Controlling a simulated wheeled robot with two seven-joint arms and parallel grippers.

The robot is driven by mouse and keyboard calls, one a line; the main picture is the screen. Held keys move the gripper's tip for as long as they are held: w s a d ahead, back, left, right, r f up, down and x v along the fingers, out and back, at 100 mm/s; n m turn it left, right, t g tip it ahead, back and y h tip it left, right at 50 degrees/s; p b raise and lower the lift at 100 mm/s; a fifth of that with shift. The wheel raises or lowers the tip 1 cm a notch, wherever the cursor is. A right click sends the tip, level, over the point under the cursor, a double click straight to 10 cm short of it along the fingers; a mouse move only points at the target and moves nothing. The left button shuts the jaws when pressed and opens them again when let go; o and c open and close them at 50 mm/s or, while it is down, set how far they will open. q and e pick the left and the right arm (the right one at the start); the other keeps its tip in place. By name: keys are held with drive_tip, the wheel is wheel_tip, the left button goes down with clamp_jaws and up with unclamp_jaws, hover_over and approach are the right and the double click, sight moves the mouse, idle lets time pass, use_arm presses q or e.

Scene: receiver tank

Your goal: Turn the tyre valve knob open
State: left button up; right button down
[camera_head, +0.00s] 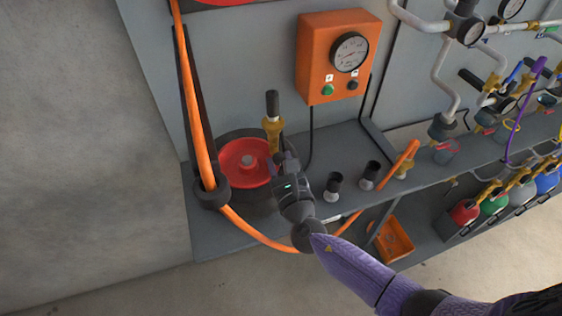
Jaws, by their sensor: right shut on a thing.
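The tyre valve is a brass fitting (272,128) with a dark upright handle (272,103). It stands at the right side of a black tyre with a red hub (240,163) on the grey shelf. My right gripper (284,158) reaches in from the lower right, and its fingers meet the lower part of the brass valve. It is shut on the valve knob; the fingers and wrist hide the exact contact. My left gripper is not in view.
An orange box with a gauge (338,57) hangs on the panel above. An orange hose (198,120) loops down at the left and under my right arm. Dark cups (333,186) stand on the shelf to the right. Pipes and several coloured bottles (495,204) are farther right.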

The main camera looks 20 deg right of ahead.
drive_tip(key=shift+f, duration=0.15)
drive_tip(key=shift+c, duration=1.5)
unclamp_jaws()
drive_tip(key=s+p, duration=0.1)
drive_tip(key=s, duration=0.9)
